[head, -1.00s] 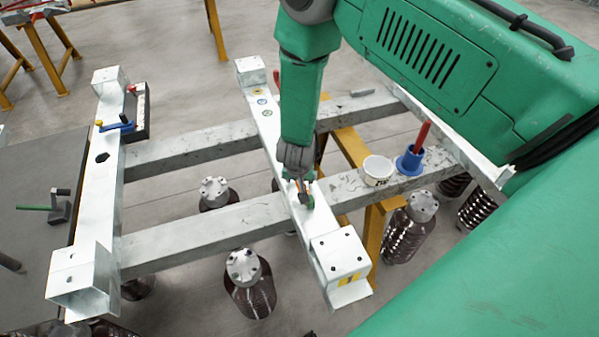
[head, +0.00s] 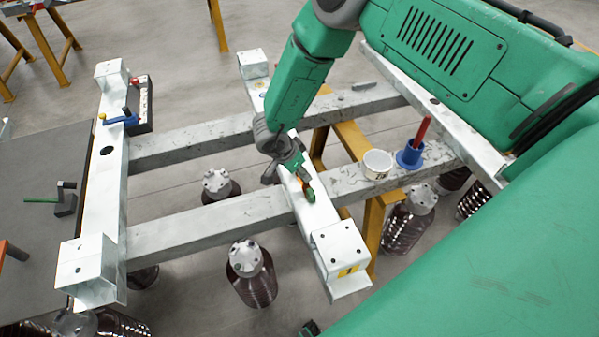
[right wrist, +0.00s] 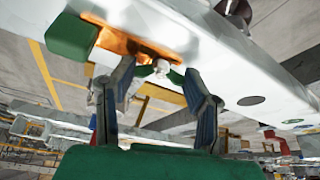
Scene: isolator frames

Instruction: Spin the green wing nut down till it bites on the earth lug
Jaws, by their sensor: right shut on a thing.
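The green wing nut (right wrist: 72,38) sits on a pale stud end under the white beam in the right wrist view. One wing sticks out at the left; the other (right wrist: 176,76) lies between my fingers. The copper-coloured earth lug (right wrist: 130,42) lies against the beam beside the nut. My right gripper (right wrist: 160,76) is shut on the nut, its fingers either side of a wing. In the head view my right gripper (head: 300,179) is at the middle cross beam, and a wing (head: 310,195) shows past it. Whether nut and lug touch is unclear. My left gripper is not visible.
The middle white beam (head: 325,220) crosses two grey rails (head: 205,222). A white tub (head: 377,164) and a blue holder (head: 410,156) with a red-handled tool stand on the near rail, right of my gripper. Brown ribbed insulators (head: 252,284) stand below.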

